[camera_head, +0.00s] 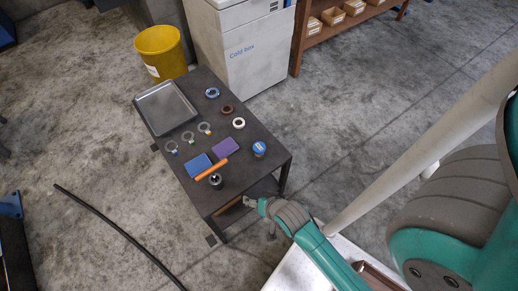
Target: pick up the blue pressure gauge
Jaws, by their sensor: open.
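A small round item with a blue top (259,148), which looks like the blue pressure gauge, sits near the right corner of the dark table (262,172). It is too small for me to read its face. My gripper (247,202) is open beside the table's near edge, below the round blue item in the picture and apart from it. The fingers are small in this view, and I see nothing held between them.
A grey tray (140,101) lies at the table's far left. Several rings, a blue block (198,166), a purple block (226,146), an orange stick (211,169) and a dark round part (215,180) lie nearby. A yellow bin (162,52) and the cold box (245,50) stand behind.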

